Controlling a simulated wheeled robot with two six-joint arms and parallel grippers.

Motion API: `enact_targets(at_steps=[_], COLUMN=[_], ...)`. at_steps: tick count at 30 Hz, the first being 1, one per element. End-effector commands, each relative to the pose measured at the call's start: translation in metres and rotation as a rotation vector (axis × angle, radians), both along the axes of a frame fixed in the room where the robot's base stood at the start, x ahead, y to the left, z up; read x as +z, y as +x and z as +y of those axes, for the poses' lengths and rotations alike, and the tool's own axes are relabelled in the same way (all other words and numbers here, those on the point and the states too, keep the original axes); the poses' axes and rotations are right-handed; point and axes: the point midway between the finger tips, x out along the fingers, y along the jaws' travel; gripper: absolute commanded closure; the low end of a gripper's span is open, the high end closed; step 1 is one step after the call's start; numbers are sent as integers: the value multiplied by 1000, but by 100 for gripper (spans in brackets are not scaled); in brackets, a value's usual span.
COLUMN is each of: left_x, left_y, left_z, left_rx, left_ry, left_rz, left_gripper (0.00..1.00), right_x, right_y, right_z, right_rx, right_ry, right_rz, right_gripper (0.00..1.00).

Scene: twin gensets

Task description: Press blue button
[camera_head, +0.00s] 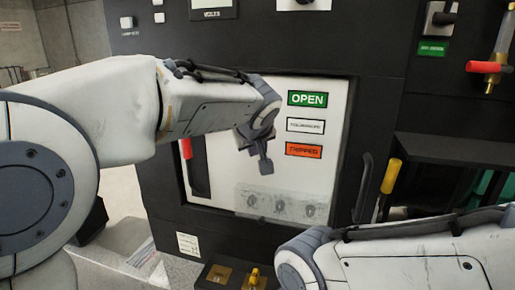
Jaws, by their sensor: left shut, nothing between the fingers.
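My left arm reaches in from the left across the dark panel. My left gripper (264,165) is shut and empty, in front of the white inset panel (222,165) and left of its labels. I see no blue button in this view; the arm and gripper hide part of the panel. My right arm (400,262) comes in low from the right, and its gripper is not in view.
The inset panel carries a green OPEN label (307,99), a white label (305,126), an orange TRIPPED label (304,150), a red handle (187,149) and a clear-covered row of round parts (282,204). Yellow (390,176) and red (487,67) handles stand at right.

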Motion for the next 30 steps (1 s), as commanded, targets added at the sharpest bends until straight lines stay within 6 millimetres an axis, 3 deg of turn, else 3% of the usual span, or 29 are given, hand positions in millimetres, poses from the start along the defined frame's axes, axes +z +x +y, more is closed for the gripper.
enact_targets(at_steps=[30], left_x=[0], left_y=[12], left_z=[-3], left_rx=[0], left_ry=[0], left_rz=[1], left_gripper=[100], right_x=[0], right_y=[0], right_z=[0], right_rx=[0], right_ry=[0], right_rz=[0], right_gripper=[50])
